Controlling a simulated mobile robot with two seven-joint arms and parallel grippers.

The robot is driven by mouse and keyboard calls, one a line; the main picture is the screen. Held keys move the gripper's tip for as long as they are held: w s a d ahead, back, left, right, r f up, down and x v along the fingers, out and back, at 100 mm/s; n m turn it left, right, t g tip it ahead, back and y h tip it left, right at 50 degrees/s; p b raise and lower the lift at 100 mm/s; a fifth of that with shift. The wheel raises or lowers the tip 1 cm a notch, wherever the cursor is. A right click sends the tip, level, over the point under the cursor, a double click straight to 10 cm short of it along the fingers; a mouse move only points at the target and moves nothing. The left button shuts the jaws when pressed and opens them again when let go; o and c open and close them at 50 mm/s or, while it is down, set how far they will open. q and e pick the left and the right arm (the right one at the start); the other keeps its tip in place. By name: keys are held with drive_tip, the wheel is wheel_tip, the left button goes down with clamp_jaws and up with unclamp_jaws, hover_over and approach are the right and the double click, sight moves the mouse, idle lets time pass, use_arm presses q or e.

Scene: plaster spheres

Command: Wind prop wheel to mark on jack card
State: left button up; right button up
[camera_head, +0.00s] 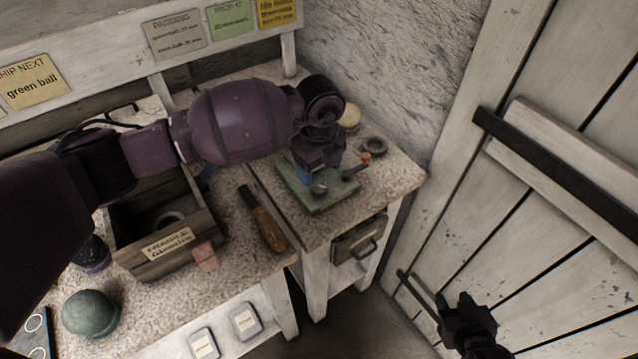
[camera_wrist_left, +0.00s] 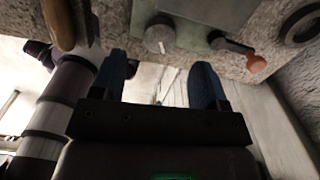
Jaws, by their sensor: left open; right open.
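A green-grey plate (camera_head: 320,203) lies on the small right-hand stand. It carries a round grey knob (camera_head: 319,188) and a crank with a red-orange knob (camera_head: 366,158); I cannot tell which is the prop wheel. My left gripper (camera_head: 307,172) hangs over the plate and hides part of it. In the left wrist view its blue fingers (camera_wrist_left: 158,72) are apart and empty, with the grey knob (camera_wrist_left: 158,36) beyond the gap and the red-tipped crank (camera_wrist_left: 250,58) to the right. A green card (camera_head: 230,17) reads "PROP" with small unreadable lines. My right gripper (camera_head: 453,301) is open and empty near the door.
A wooden box marked fragile (camera_head: 160,255), a wooden-handled tool (camera_head: 268,228) and a green ball (camera_head: 90,313) are on the left bench. A dark ring (camera_head: 373,145) lies behind the crank. A plank door (camera_head: 520,230) stands right. Yellow cards (camera_head: 30,83) hang on the rail.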

sight(319, 185)
use_arm(q)
wheel_tip(319, 185, down, 5)
drive_tip(key=shift+f, duration=0.45)
drive_tip(key=shift+c, duration=0.5)
drive_tip(key=shift+c, duration=1.1)
drive_tip(key=c, duration=0.6)
drive_tip(key=shift+m, duration=0.3)
